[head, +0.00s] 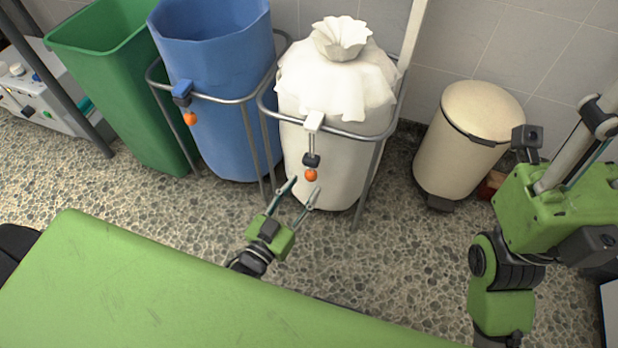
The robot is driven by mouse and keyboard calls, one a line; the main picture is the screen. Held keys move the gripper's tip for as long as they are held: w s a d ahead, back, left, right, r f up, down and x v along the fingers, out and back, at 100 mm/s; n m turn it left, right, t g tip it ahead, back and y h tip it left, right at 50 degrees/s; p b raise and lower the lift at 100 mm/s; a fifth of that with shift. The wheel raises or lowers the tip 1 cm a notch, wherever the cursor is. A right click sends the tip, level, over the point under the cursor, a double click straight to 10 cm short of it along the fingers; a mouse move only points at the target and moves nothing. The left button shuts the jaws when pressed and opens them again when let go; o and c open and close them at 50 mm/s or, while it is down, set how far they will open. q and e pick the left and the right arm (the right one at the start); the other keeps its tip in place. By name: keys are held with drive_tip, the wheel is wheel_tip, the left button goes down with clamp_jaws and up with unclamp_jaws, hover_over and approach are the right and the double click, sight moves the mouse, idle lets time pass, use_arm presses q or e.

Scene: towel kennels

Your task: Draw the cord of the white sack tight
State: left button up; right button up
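The white sack (330,165) hangs in a metal ring stand, its top gathered into a ruffled tuft (342,38). A white block (314,121) sits at the front of the ring. A cord runs down from it to a dark toggle (311,160) with an orange ball (311,175) below. My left gripper (305,188) is open, its two fingertips just below the orange ball, one to each side in the picture. Nothing shows between the fingers, and I cannot tell the gap in depth. My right arm stands at the right; its fingers are not clearly visible.
A blue sack (225,130) in a ring stand, with its own blue block (182,92) and orange ball (190,119), stands left of the white one. A green bin (130,90) is further left. A cream pedal bin (468,140) stands right. A green padded surface (150,295) fills the foreground.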

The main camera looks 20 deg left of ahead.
use_arm(q)
drive_tip(key=s+a, duration=0.1)
drive_tip(key=s, duration=0.6)
drive_tip(key=shift+a, duration=0.2)
